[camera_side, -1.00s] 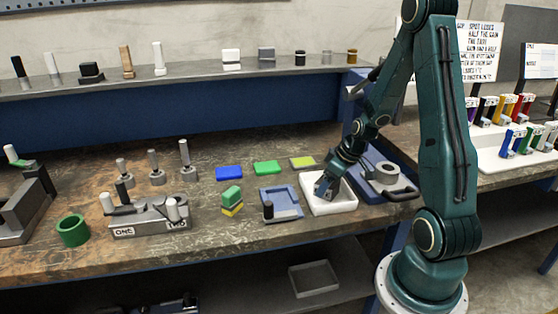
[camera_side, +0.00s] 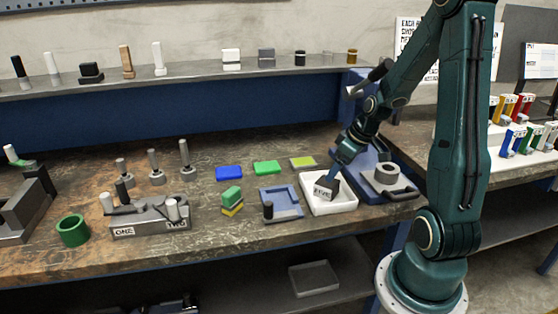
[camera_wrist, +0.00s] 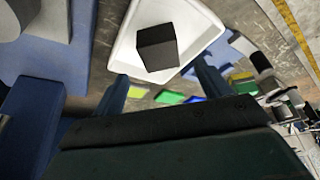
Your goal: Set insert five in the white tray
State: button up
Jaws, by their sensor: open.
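The white tray (camera_side: 345,206) stands near the front right of the workbench. A dark block with a pale label (camera_side: 326,188), which seems to read FIVE, is inside it near the left side and looks tilted in the side view. The wrist view shows the block (camera_wrist: 157,47) inside the white tray (camera_wrist: 205,18). I cannot tell whether a finger still touches the block.
A blue tray (camera_side: 281,203) with a dark peg is left of the white tray. Blue (camera_side: 229,173), green (camera_side: 267,168) and yellow-green (camera_side: 303,162) pads lie behind.

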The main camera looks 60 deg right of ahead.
jog(key=shift+v, duration=2.8)
jog(key=a+r, duration=0.4)
jog(key=a, duration=0.3)
jog(key=a+r, duration=0.4)
jog(key=a, duration=0.3)
jog(key=s+a+r+t, duration=0.1)
jog(key=s+a+r, duration=0.2)
jog(key=s+a, duration=0.4)
jog(key=shift+a+r+n, duration=0.25)
jog(key=shift+a+n, duration=0.05)
jog(key=shift+a, duration=0.8)
